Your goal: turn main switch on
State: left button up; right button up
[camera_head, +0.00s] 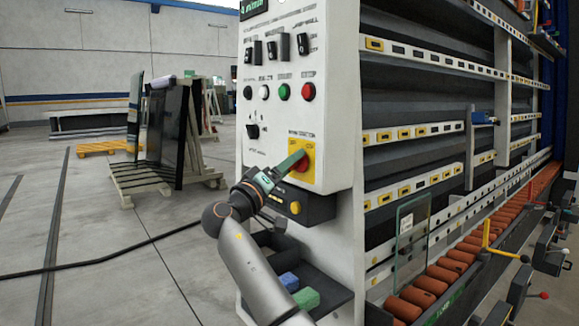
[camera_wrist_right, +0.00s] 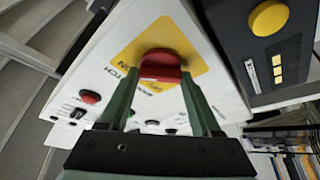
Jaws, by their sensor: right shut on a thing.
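The main switch (camera_wrist_right: 160,66) is a red knob on a yellow plate, low on the white control panel (camera_head: 322,120). In the head view the red knob (camera_head: 301,162) shows just past my right gripper (camera_head: 296,163). In the right wrist view the green fingers of my right gripper (camera_wrist_right: 160,85) lie on either side of the red knob and are shut on it. The finger ends partly hide the knob's sides. My left gripper is in neither view.
Other buttons and small black switches sit higher on the panel, including a red button (camera_head: 308,91) and a green button (camera_head: 284,92). A dark box with a yellow button (camera_head: 295,208) juts out just below. The washer's roller conveyor (camera_head: 425,285) runs to the right.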

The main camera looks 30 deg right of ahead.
jog(key=o, duration=1.4)
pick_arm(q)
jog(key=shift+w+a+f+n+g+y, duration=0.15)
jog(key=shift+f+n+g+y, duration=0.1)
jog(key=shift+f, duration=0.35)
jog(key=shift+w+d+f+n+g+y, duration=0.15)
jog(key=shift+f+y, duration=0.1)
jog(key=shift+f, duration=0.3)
pick_arm(e)
jog(key=v, duration=1.2)
jog(key=shift+s+a, duration=0.1)
jog(key=shift+a, duration=0.2)
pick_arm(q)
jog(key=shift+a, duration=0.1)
